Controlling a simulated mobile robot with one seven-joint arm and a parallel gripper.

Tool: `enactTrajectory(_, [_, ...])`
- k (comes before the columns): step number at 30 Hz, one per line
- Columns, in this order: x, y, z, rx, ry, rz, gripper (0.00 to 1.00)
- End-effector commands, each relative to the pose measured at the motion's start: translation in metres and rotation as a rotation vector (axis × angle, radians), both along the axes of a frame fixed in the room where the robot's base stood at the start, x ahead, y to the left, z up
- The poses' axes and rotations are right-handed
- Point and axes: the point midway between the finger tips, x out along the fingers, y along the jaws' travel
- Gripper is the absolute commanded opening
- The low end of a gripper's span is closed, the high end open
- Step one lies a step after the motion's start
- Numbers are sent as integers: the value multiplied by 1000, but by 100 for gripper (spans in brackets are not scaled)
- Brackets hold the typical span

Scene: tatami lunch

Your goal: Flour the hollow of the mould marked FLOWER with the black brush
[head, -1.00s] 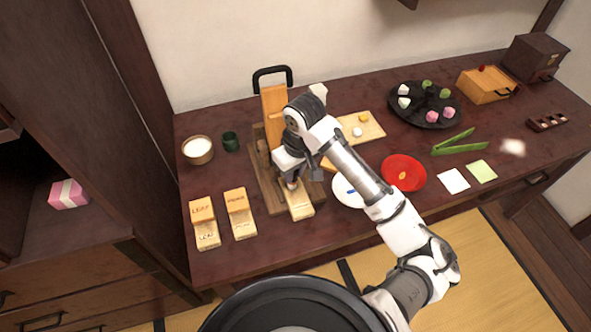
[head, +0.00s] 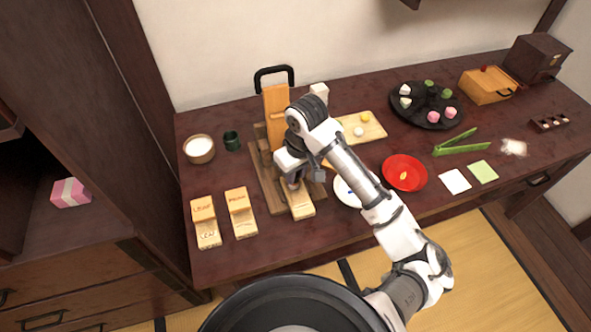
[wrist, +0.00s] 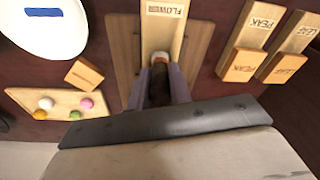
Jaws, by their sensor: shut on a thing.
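The mould marked FLOWER (wrist: 163,28) is a pale wooden block on a brown wooden base. Its lettered end shows in the wrist view, and its near end (head: 302,211) shows below my gripper in the head view. My gripper (wrist: 160,92) is over the mould, shut on the black brush (wrist: 159,77). The brush points down at the mould, its pale tip close to the wood. I cannot tell whether the tip touches, and the hollow is hidden behind brush and fingers. A round wooden bowl of white powder (head: 199,149) stands at the left back.
Moulds marked PEAK (wrist: 254,35) and LEAF (wrist: 292,40) lie beside the FLOWER mould. An upright wooden press piece with a black handle (head: 274,74) stands behind it.

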Motion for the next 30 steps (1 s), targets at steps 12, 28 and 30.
enactTrajectory(12, [5, -2, -1, 0, 0, 0, 0])
enactTrajectory(28, [4, 5, -1, 1, 1, 0, 0])
enactTrajectory(30, [5, 4, 0, 1, 1, 0, 0])
